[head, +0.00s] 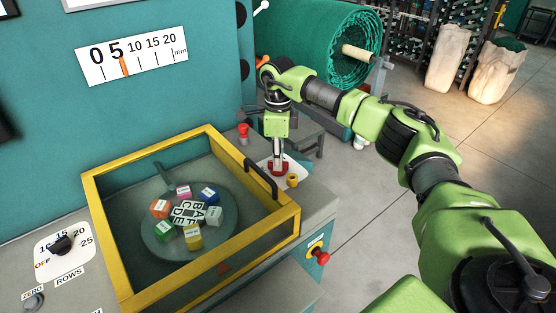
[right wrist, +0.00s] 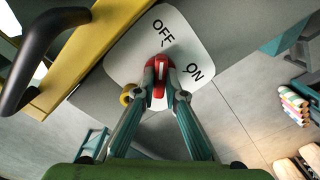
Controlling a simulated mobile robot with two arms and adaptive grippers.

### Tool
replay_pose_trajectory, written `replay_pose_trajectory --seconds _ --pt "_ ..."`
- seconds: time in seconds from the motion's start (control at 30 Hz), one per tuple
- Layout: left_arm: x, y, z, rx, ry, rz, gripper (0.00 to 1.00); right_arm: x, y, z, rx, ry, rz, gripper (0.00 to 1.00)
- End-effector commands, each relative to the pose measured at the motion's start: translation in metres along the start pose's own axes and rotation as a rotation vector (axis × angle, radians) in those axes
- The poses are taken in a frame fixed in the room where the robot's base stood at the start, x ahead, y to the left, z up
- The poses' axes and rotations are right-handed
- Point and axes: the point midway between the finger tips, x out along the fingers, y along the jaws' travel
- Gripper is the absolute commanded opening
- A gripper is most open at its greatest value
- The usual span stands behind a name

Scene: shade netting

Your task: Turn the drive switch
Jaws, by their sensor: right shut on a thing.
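The drive switch is a red knob (head: 283,170) on a white plate at the right end of the machine top. In the right wrist view the red knob (right wrist: 158,66) sits on its white plate (right wrist: 122,62), marked OFF and ON. The pale line on the knob appears to point towards OFF. My right gripper (head: 277,168) reaches down from above, its fingers closed on the sides of the knob; the fingertips (right wrist: 160,88) hide part of it. My left gripper is not in view.
A yellow-framed guard (head: 110,246) with a black handle (head: 261,179) stands left of the switch. A small yellow part (head: 292,180) is close beside the knob. A red stop button (head: 322,257) is on the front. A rows dial (head: 62,245) is at far left.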

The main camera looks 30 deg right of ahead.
Motion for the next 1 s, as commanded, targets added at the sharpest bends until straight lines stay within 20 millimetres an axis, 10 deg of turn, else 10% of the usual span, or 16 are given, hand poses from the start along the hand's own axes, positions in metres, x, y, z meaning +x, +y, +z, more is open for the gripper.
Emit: replay_pose_trajectory --seconds 0.4,0.5,1.0 --pt "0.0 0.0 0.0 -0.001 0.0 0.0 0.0 -0.002 -0.001 0.0 -0.01 -0.002 -0.004 0.0" --pt "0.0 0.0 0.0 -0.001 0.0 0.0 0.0 -0.002 -0.001 0.0 -0.009 -0.002 -0.004 0.28" --pt "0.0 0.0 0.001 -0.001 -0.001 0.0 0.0 -0.018 -0.001 0.001 -0.008 -0.004 -0.004 0.28"
